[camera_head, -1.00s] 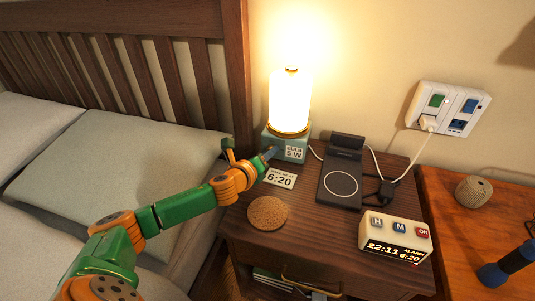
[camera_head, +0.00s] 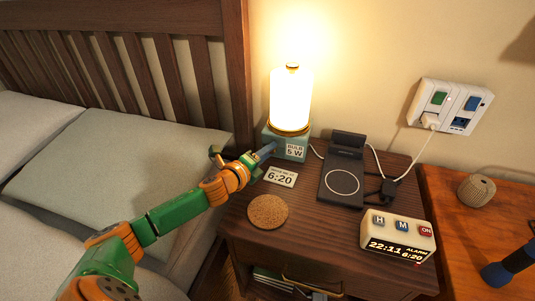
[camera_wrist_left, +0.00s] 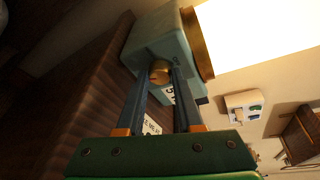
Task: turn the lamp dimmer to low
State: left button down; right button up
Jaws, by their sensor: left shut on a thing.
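The lit lamp (camera_head: 291,98) stands at the back left of the nightstand, on a teal base with a gold ring and a "BULB 5 W" label. In the left wrist view, a round brass dimmer knob (camera_wrist_left: 160,72) sits on a face of the teal base (camera_wrist_left: 160,40). My left gripper (camera_head: 268,151) reaches the left front of the base. In the wrist view its two fingers (camera_wrist_left: 161,82) are shut on the knob, one on each side. In the head view the gripper hides the knob.
A black charger (camera_head: 341,182) and an alarm clock (camera_head: 397,237) stand to the right. The bed (camera_head: 110,160) is at left.

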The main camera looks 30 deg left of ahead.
pick_arm(q)
jog(key=shift+n, duration=0.8)
pick_arm(e)
jog(key=shift+w+d+f, duration=0.15)
jog(key=shift+w+f, duration=0.15)
jog(key=shift+w, duration=0.25)
jog(key=shift+s, duration=0.15)
pick_arm(q)
jog(key=c, duration=0.6)
grip_release()
jog(key=shift+a, duration=0.1)
jog(key=shift+o, duration=0.2)
pick_arm(e)
jog(key=shift+s, duration=0.15)
pick_arm(q)
jog(key=shift+s, duration=0.1)
jog(key=shift+h, duration=0.3)
jog(key=v, duration=0.5)
jog(key=shift+s+f, duration=0.1)
jog(key=shift+s, duration=0.9)
jog(key=shift+t, duration=0.3)
pick_arm(e)
jog(key=shift+s+a+r, duration=0.15)
jog(key=shift+a+r, duration=0.05)
jog(key=shift+r, duration=0.3)
